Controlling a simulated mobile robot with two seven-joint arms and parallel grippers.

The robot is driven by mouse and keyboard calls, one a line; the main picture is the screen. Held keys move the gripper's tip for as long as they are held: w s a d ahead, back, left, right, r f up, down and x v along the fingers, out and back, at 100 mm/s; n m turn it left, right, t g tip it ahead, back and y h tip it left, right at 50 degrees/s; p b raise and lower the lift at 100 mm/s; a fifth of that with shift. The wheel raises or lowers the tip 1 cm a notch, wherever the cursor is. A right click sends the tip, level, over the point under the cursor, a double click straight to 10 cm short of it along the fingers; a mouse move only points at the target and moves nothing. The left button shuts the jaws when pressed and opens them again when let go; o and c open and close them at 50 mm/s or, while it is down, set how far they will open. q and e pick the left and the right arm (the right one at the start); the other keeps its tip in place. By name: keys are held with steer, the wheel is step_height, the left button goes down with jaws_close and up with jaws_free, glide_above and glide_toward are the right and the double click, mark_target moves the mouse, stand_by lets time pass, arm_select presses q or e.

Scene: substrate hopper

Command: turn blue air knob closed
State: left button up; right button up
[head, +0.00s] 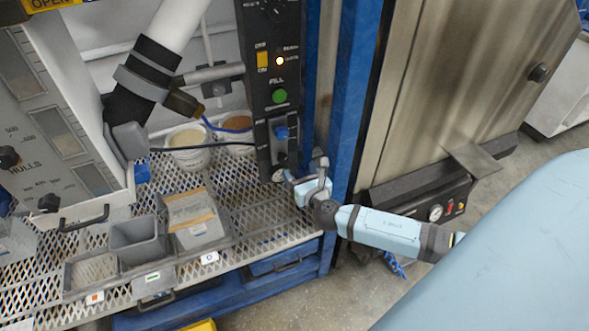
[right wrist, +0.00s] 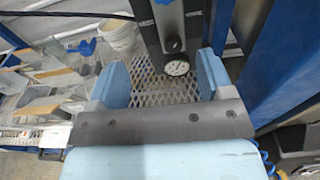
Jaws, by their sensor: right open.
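The blue air knob (head: 282,132) sits on the narrow black control panel (head: 264,80), below the green FILL button. My right gripper (head: 305,172) is just below and to the right of the knob, in front of the panel's lower end. Its fingers are apart and nothing is between them. In the right wrist view the gripper (right wrist: 163,80) is open, with a round gauge (right wrist: 176,68) showing beyond the gap between its fingers. I cannot make out the blue knob in that view. My left gripper is not in view.
A blue upright post (head: 352,95) stands close to the right of the gripper. Several grey bins (head: 138,240) and white buckets (head: 190,155) stand on the mesh shelf to the left. A steel cabinet (head: 450,90) is at the right.

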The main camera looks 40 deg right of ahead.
arm_select(q)
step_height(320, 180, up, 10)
steer(key=p, duration=0.9)
arm_select(e)
steer(key=s+a+m+g+y, duration=0.5)
steer(key=s+a+m, duration=0.8)
steer(key=m, duration=0.6)
steer(key=shift+s+a+m, duration=0.3)
steer(key=shift+s+m, duration=0.1)
steer(key=shift+s, duration=0.65)
steer(key=shift+f, duration=0.1)
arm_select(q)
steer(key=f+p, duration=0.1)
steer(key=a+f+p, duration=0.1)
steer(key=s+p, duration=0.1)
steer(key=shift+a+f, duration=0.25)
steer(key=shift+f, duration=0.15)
arm_select(e)
steer(key=s+a+r+m+y, duration=0.2)
steer(key=s+a+m, duration=0.3)
steer(key=m, duration=0.5)
steer(key=shift+s+r+g, duration=0.3)
steer(key=shift+s+r, duration=0.4)
steer(key=shift+r, duration=0.05)
steer(key=shift+c, duration=0.5)
